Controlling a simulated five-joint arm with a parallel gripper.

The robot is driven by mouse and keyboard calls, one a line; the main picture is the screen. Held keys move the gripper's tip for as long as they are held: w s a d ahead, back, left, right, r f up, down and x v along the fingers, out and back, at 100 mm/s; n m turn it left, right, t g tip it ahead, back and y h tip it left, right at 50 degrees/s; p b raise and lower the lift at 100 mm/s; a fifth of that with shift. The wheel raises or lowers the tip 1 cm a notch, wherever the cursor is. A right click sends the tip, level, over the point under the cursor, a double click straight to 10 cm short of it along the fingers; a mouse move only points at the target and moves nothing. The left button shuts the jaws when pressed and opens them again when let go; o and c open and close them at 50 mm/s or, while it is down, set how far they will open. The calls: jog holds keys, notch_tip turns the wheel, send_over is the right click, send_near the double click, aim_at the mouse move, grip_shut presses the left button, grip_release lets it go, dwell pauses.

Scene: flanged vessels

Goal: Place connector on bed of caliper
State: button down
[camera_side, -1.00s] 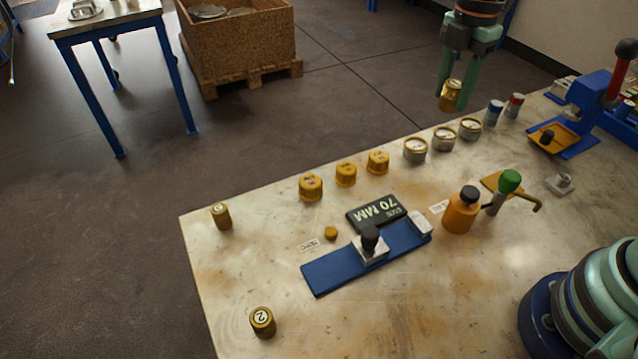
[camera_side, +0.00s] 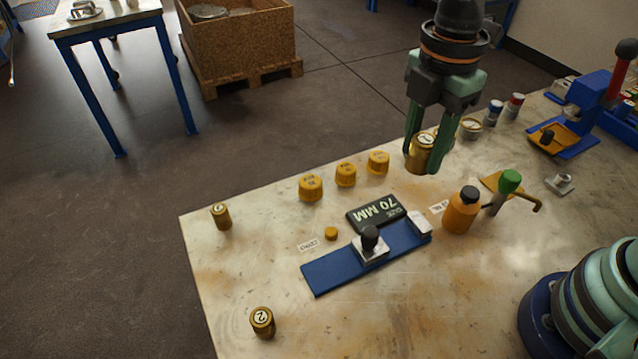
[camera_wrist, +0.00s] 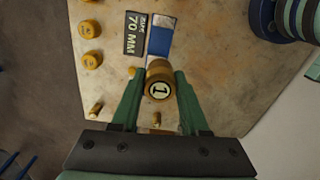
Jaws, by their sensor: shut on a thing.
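My gripper (camera_side: 421,160) is shut on a brass connector (camera_side: 419,155) and holds it in the air over the back of the bench. In the wrist view the connector (camera_wrist: 158,88) shows a "1" on its end, between both fingers. The caliper's blue bed (camera_side: 328,274) lies on the bench, to the lower left of my gripper in the side view. A slider block with a black knob (camera_side: 370,240) sits on the bed, and a light end block (camera_side: 419,223) is at its right end. Two similar brass connectors, one marked "2" (camera_side: 262,323) and one at the left (camera_side: 221,216), stand apart.
A dark "70 MM" sign (camera_side: 377,213) lies behind the bed. Several yellow caps (camera_side: 311,187) stand in a row at the back. An orange bottle (camera_side: 461,211) and a green-handled tool (camera_side: 509,182) stand to the right. The bench's front left is mostly clear.

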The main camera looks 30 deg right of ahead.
aim_at(396, 239)
notch_tip(396, 239, down, 18)
jog(key=shift+r, duration=0.15)
dwell(0.3)
jog(key=shift+c, duration=2.1)
grip_release()
notch_tip(396, 239, up, 11)
jog(key=d+r+m+t, duration=0.5)
jog(key=d+r+m, duration=0.6)
jog(key=d+m, duration=0.4)
jog(key=m, duration=0.4)
jog(key=shift+w+d+r+t, duration=0.2)
jog(key=shift+w+r+t, duration=0.05)
jog(key=shift+r+t, duration=0.1)
